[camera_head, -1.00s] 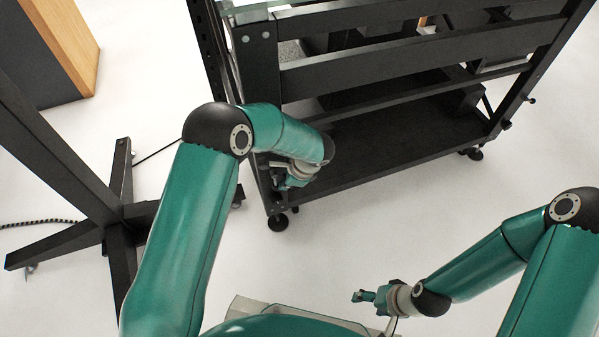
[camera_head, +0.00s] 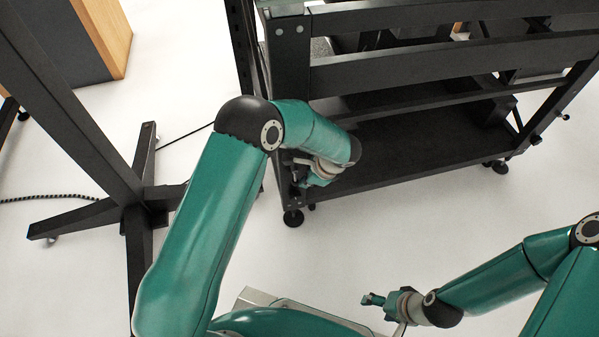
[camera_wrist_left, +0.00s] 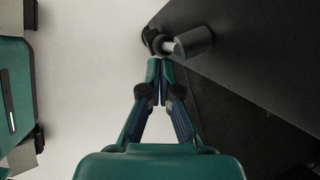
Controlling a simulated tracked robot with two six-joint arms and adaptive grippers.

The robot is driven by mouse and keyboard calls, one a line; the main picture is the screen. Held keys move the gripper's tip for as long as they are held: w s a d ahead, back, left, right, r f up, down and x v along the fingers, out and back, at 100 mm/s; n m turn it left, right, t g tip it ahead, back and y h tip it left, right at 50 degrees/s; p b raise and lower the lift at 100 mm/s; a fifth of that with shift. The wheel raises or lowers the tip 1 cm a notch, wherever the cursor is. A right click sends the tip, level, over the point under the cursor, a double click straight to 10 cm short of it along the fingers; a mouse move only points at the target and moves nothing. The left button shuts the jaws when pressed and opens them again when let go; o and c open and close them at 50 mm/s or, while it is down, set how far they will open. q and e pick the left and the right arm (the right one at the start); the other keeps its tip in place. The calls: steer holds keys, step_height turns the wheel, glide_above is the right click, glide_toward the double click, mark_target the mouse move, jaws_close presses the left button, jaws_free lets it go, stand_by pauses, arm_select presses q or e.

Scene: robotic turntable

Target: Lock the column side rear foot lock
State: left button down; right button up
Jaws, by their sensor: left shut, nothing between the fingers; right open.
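The black cart's near left corner has a caster foot (camera_head: 293,217) on the white floor. My left gripper (camera_head: 300,183) is just above that foot, beside the corner post, and its fingers are small and partly hidden there. In the left wrist view the left gripper (camera_wrist_left: 160,63) is shut and empty. Its tips are at a small dark ringed fitting with a grey cylindrical knob (camera_wrist_left: 194,42), by the cart's dark side. I cannot tell whether they touch, nor whether this fitting is the foot lock. My right gripper (camera_head: 372,299) is open and empty, low over the floor.
The cart's lower shelf (camera_head: 415,150) extends right of my left wrist. A black stand with crossed feet (camera_head: 75,218) and a cable are at the left. A wood-edged cabinet (camera_head: 108,35) is at the back left. Floor between my arms is clear.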

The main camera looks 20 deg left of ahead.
arm_select(q)
steer(key=d+r+p, duration=0.4)
steer(key=d+r, duration=0.4)
steer(key=r, duration=0.1)
steer(key=shift+d+r, duration=0.15)
steer(key=shift+r, duration=0.25)
